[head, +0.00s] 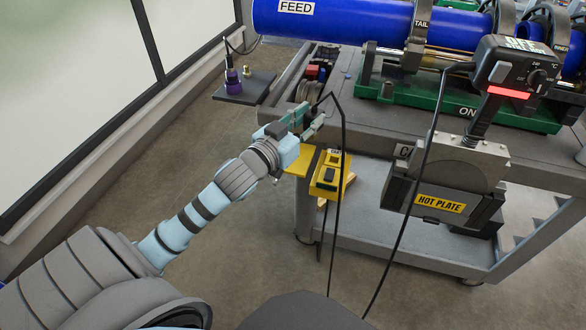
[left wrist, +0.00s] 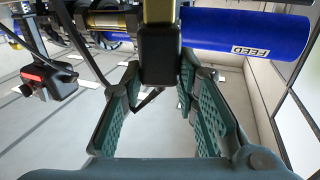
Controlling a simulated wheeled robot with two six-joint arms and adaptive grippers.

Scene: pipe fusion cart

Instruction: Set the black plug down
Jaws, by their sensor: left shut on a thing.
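My left gripper (head: 308,122) is at the near left corner of the cart, above the yellow ledge. In the left wrist view its green-padded fingers (left wrist: 161,82) are shut on the black plug (left wrist: 160,55), one on each side. The plug is mostly hidden in the head view. A black cable (head: 343,125) arches up beside the gripper and hangs down past the ledge. A yellow box (head: 328,174) with black parts on top sits just below and right of the gripper. My right gripper is not in view.
A purple plug (head: 233,82) stands on a dark side shelf (head: 258,84). The hot plate (head: 440,203) hangs at the cart's front, with its control box (head: 516,63) above. A blue FEED pipe (head: 340,22) lies along the back. Open floor lies left of the cart.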

